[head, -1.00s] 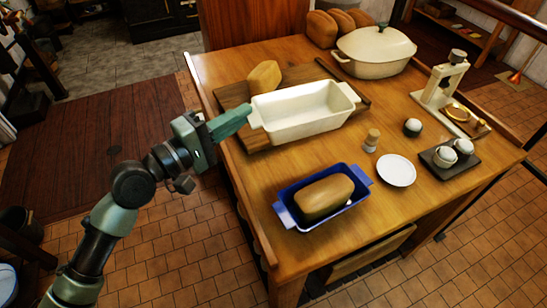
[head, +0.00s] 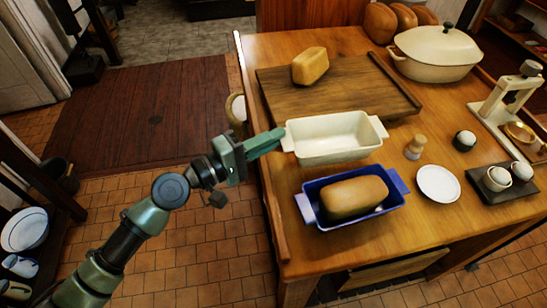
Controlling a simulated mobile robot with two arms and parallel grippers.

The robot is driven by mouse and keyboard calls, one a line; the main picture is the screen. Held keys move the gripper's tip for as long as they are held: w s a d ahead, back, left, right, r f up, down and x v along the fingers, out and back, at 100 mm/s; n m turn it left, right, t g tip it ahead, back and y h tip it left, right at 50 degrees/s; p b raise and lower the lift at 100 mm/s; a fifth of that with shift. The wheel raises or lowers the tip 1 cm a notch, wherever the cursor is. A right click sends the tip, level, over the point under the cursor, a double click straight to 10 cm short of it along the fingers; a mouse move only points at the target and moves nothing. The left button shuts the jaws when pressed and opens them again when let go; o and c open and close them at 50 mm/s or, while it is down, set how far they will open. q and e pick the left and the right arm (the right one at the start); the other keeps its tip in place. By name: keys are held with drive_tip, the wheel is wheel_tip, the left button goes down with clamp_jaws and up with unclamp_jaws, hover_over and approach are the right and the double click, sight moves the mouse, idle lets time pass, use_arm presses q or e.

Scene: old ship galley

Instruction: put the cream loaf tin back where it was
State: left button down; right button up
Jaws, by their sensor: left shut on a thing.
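The cream loaf tin (head: 335,153) is an empty rectangular dish with a handle at each end. It is over the wooden table (head: 275,50), between the wooden board and the blue loaf tin (head: 309,208). Whether its base touches the table I cannot tell. My left gripper (head: 280,140) is shut on its left handle. The blue tin just in front of it holds a brown loaf (head: 354,196). My right gripper is out of view.
The wooden board (head: 350,98) behind the tin carries a small loaf (head: 310,66) and has bare room. A wooden shaker (head: 415,147) and white plate (head: 438,183) stand to the right. A lidded cream pot (head: 436,53) stands at the back right.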

use_arm(q)
drive_tip(key=shift+f, duration=0.35)
wheel_tip(320, 180, down, 4)
drive_tip(key=shift+f+b, duration=0.1)
drive_tip(key=shift+b, duration=0.85)
drive_tip(key=c, duration=2)
unclamp_jaws()
drive_tip(key=shift+f, duration=0.15)
drive_tip(key=o, duration=0.4)
